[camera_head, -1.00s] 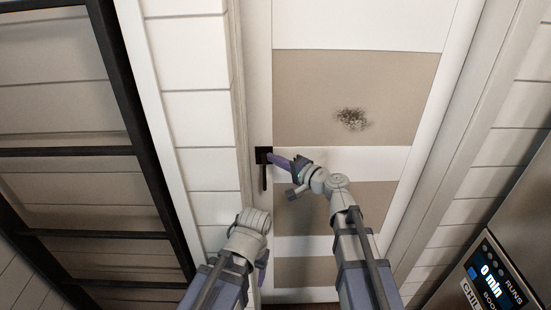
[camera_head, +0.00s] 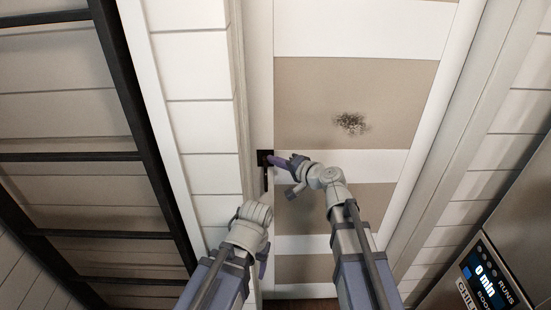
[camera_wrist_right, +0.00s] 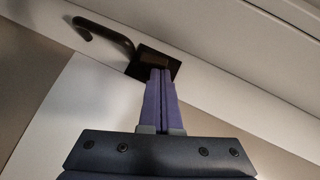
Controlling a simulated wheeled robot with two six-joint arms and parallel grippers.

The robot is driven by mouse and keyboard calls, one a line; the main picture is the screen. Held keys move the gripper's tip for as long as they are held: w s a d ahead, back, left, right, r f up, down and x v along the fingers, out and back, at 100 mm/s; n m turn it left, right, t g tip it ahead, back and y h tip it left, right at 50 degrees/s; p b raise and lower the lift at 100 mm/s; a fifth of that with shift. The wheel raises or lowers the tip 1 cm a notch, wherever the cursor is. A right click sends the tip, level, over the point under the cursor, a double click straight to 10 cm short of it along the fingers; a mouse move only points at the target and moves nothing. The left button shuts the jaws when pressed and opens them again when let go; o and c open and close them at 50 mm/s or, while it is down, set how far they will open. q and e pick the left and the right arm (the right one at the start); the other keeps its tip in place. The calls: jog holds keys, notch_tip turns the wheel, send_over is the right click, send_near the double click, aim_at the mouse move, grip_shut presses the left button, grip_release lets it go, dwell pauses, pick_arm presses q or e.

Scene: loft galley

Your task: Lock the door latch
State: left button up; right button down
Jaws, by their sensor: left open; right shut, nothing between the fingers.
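The door latch has a square black plate (camera_head: 265,156) on the pale strip at the left edge of the door. Its black lever (camera_head: 266,181) hangs down in the head view. In the right wrist view the plate (camera_wrist_right: 153,60) is at upper centre, and the hooked lever (camera_wrist_right: 108,31) extends to upper left. My right gripper (camera_head: 270,160) is shut and empty, its fingertips (camera_wrist_right: 160,72) overlapping the plate's lower edge in the wrist view. I cannot tell whether they touch it. My left gripper (camera_head: 263,263) is low, below the latch, mostly hidden behind its wrist, and open.
The door (camera_head: 345,100) has white and tan panels and a dark smudge (camera_head: 351,123). A white plank wall (camera_head: 195,70) and a black-framed panel (camera_head: 150,120) stand to the left. An appliance with a lit display (camera_head: 487,280) is at lower right.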

aim_at(263, 157)
jog(key=shift+a+r+n+h+p, duration=0.2)
jog(key=shift+r+n+h+p, duration=0.15)
jog(key=shift+p, duration=0.4)
jog(key=h+p, duration=0.1)
jog(key=p, duration=0.1)
jog(key=a+n+g+h+p, duration=0.1)
jog(key=p, duration=0.1)
jog(key=r+n+h+p, duration=0.1)
jog(key=p, duration=0.1)
jog(key=shift+a+n+g+h, duration=0.2)
jog(key=shift+n+g+h, duration=0.05)
jog(key=shift+g, duration=0.05)
jog(key=shift+a+n+h+p, duration=0.5)
jog(key=shift+n+h+p, duration=0.2)
jog(key=shift+h+p, duration=0.55)
jog(key=shift+a+f+n+h+p, duration=0.1)
jog(key=shift+a+n+h+p, duration=0.25)
jog(key=shift+h, duration=0.4)
jog(key=shift+a, duration=0.15)
jog(key=shift+r+p, duration=0.75)
jog(key=shift+r, duration=0.05)
